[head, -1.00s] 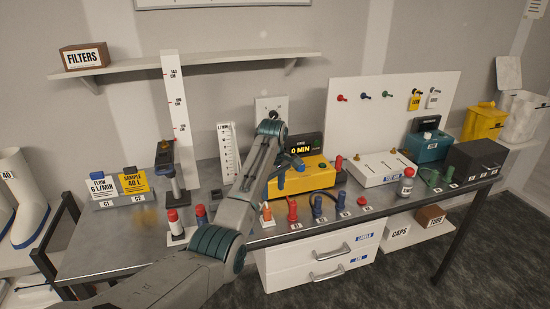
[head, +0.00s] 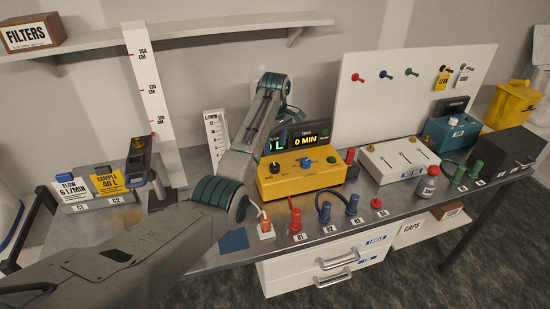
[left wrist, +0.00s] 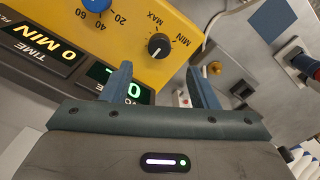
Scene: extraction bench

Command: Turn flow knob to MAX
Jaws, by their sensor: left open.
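The yellow pump box (head: 320,182) stands on the bench with a lit time display reading 0 MIN. Its black flow knob (head: 274,168) is at the left of the front panel. In the left wrist view the flow knob (left wrist: 160,46) shows up close, with MAX and MIN printed beside it; I cannot tell its exact setting. A blue knob (head: 306,163) with a 20-40-60 scale sits to its right in the head view. My left gripper (head: 289,112) is above the box near the displays. In the left wrist view its fingers (left wrist: 163,85) are apart and empty, clear of the knob. My right gripper is not in view.
Red and blue plugs (head: 296,220) stand along the bench front. A white panel box (head: 398,160) is right of the pump. A tall white height scale (head: 152,95) stands at left, and a flow tube (head: 215,140) is behind my left arm.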

